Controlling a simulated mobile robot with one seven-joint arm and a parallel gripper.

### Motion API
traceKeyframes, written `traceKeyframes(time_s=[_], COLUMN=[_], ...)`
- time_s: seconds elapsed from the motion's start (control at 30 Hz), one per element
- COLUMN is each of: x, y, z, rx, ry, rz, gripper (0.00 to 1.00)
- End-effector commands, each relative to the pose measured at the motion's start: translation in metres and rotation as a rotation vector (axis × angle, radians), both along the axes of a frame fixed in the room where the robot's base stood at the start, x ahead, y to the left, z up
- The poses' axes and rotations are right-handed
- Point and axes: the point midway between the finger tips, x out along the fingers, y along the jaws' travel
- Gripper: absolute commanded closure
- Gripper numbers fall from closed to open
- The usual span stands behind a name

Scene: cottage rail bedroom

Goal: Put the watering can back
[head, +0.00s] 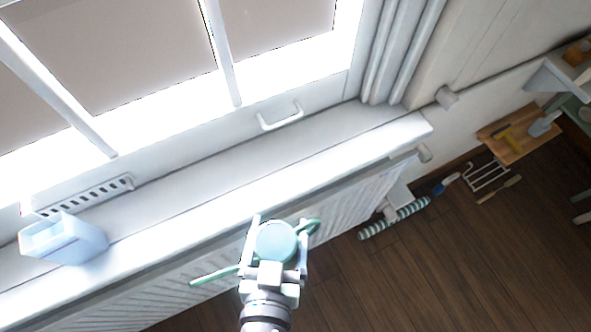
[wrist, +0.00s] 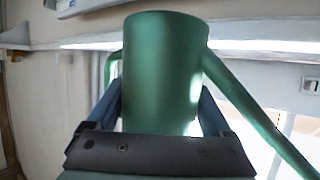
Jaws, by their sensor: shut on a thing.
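My gripper (head: 276,248) is shut on a green watering can (head: 277,240), with one finger on each side of its round body. The can is in front of the radiator, near the front edge of the white windowsill (head: 225,196). Its long thin spout reaches out to the left in the head view, and its handle shows at the right. In the wrist view the can (wrist: 163,70) fills the middle between the fingers, with the spout slanting down to the right. The can's underside is hidden.
A pale blue container (head: 64,238) stands at the sill's left end. The sill's middle and right are clear. A window handle (head: 279,115) juts above it. A radiator (head: 345,195) is below. A striped roll (head: 394,218), a wooden board (head: 517,135) and tools are at the right.

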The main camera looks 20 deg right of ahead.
Motion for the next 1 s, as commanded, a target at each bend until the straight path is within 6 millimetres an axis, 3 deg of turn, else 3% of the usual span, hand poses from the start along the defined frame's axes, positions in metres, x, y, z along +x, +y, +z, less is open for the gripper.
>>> traceKeyframes(time_s=[0.17,0.7,1.0], x=[0.001,0.093,0.118], y=[-0.010,-0.067,-0.082], z=[0.004,0.008,0.004], rx=[-0.002,-0.002,-0.002], ry=[-0.004,-0.004,-0.002], rz=[-0.049,-0.049,-0.048], gripper=[1.00,1.00,1.00])
